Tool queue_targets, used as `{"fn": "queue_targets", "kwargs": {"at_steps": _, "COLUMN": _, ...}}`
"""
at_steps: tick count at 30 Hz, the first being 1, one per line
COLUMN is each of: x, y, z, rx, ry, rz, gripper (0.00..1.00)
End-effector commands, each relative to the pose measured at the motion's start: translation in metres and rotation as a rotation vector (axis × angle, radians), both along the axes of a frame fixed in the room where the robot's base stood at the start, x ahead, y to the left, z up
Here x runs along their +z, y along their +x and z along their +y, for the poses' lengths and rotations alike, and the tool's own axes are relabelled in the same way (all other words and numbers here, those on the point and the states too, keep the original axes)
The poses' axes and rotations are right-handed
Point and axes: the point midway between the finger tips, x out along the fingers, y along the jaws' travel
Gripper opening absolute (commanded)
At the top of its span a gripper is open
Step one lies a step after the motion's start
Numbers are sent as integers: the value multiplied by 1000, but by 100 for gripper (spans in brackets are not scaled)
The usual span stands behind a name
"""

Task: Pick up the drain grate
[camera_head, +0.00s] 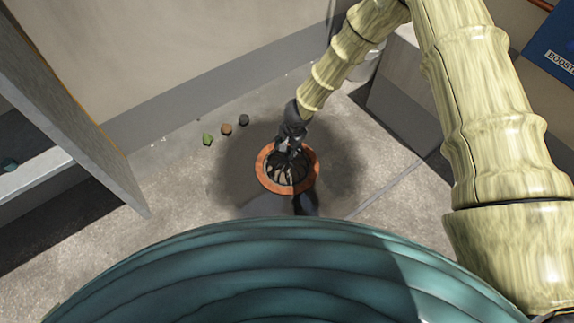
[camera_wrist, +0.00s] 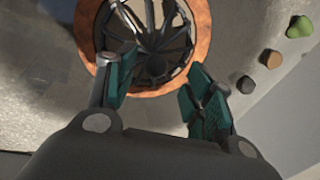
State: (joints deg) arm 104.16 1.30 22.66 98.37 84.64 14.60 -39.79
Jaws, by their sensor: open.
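The drain grate (camera_head: 284,175) is a dark, ribbed dome set inside an orange-brown ring (camera_head: 267,182) on the floor. My gripper (camera_head: 291,150) is above it and covers part of its far side in the head view. In the wrist view the grate (camera_wrist: 153,32) shows its ribs running out from a round hub. I cannot tell whether the fingertips touch the grate.
A green lump (camera_head: 207,139), a brown one (camera_head: 226,129) and a dark one (camera_head: 244,119) lie on the floor left of the grate. A grey panel (camera_head: 75,110) stands at left. A wall rises behind, and a grey block (camera_head: 402,95) sits at right.

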Motion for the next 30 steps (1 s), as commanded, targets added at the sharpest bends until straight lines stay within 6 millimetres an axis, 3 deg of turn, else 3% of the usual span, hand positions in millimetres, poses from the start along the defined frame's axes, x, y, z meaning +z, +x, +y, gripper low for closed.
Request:
{"fn": "queue_targets", "kwargs": {"at_steps": 17, "x": -49, "y": 6, "z": 0, "rx": 0, "ry": -1, "rz": -1, "gripper": 52}}
{"fn": "queue_targets", "kwargs": {"at_steps": 26, "x": -50, "y": 7, "z": 1, "rx": 0, "ry": -1, "rz": -1, "gripper": 52}}
{"fn": "queue_targets", "kwargs": {"at_steps": 30, "x": -51, "y": 7, "z": 1, "rx": 0, "ry": 0, "rz": 0, "gripper": 31}}
